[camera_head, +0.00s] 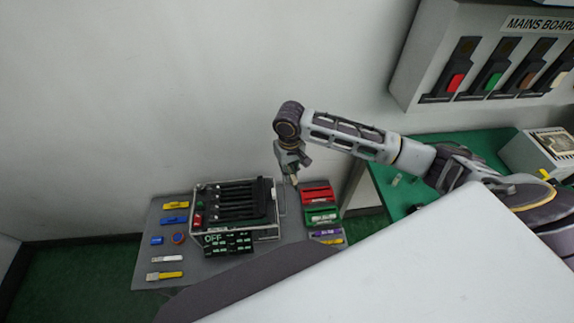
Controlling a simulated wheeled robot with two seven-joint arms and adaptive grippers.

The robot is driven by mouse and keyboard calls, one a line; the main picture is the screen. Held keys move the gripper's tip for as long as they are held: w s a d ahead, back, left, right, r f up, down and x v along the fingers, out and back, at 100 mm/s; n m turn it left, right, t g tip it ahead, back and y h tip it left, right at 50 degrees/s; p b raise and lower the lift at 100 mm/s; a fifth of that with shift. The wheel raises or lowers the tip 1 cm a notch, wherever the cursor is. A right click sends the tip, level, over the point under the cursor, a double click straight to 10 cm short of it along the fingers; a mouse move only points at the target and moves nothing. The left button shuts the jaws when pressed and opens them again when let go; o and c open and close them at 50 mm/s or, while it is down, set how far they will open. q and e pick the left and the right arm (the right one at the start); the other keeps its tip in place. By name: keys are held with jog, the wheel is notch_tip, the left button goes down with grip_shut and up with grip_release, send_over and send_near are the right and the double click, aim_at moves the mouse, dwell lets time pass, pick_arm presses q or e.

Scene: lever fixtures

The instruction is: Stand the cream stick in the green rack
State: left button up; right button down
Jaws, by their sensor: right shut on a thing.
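My right gripper (292,173) reaches in from the right and points down at the right side of the grey table. It is shut on the small cream stick (294,181), which shows only as a pale tip under the fingers. The green rack (322,216) lies just right of and nearer than the gripper, between a red rack and a purple one. The stick is apart from the green rack, to its upper left in the picture. My left gripper is not in view.
The red rack (317,196) and purple rack (327,234) flank the green one. A black slotted device (232,205) stands left of the gripper. Several small coloured sticks lie on the grey table's (150,222) left side. A green table (400,212) and a wall switchboard (440,55) are right.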

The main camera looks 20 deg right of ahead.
jog(key=s+d+f+m+b, duration=0.1)
jog(key=s+d+f+b, duration=0.1)
jog(key=s+d+f, duration=0.45)
jog(key=s+d+f+m+b, duration=0.1)
jog(key=s+f+b, duration=0.2)
jog(key=f, duration=0.7)
jog(key=d+f+m, duration=0.2)
jog(key=f+m, duration=0.1)
jog(key=w+d+f+m, duration=0.1)
jog(key=d+f+m, duration=0.2)
jog(key=w+d+f+m, duration=0.1)
jog(key=d+f+m, duration=0.2)
jog(key=shift+w+d+f+b, duration=0.1)
jog(key=shift+f+b, duration=0.2)
jog(key=shift+w+f+m, duration=0.2)
jog(key=shift+w+m, duration=0.5)
jog(key=shift+m, duration=1.05)
jog(key=shift+w+f+m, duration=0.25)
jog(key=shift+w+m, duration=0.5)
jog(key=shift+m, duration=0.95)
jog(key=shift+w+f+m, duration=0.2)
jog(key=shift+w+m, duration=0.5)
jog(key=shift+m, duration=1.05)
